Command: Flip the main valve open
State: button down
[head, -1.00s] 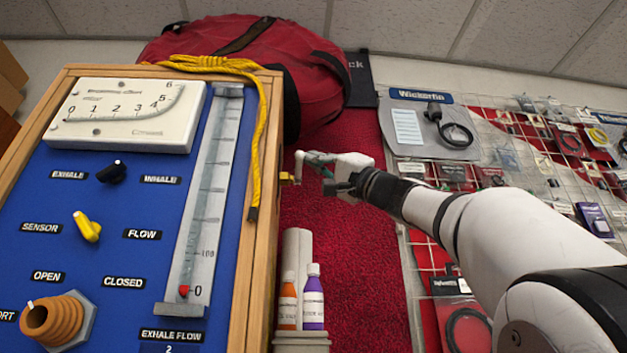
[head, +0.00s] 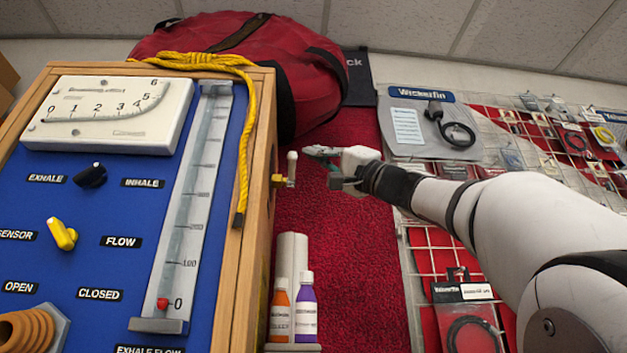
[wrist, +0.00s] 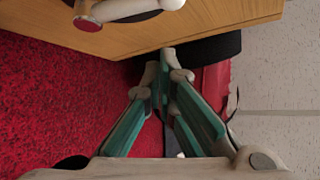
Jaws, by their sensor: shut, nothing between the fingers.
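The main valve appears to be the small brass fitting (head: 278,181) on the right side of the wooden-framed testbench. Its white lever (head: 291,168) stands upright in the head view. In the wrist view the pale lever (wrist: 135,8) crosses the top edge, partly cut off, beside a round red cap (wrist: 88,24). My gripper (head: 306,153) is just right of the lever's upper end, with a small gap in the picture. In the wrist view its fingertips (wrist: 166,65) are together and empty, below and right of the lever.
A yellow rope (head: 247,130) hangs down the bench's edge near the valve. An orange bottle (head: 280,312) and a purple bottle (head: 306,308) stand below. Red carpet-like surface (head: 350,270) is clear below my gripper.

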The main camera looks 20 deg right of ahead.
jog(key=s+d+f+b, duration=0.1)
jog(key=s+d+f, duration=0.2)
jog(key=f, duration=0.3)
jog(key=shift+d, duration=0.65)
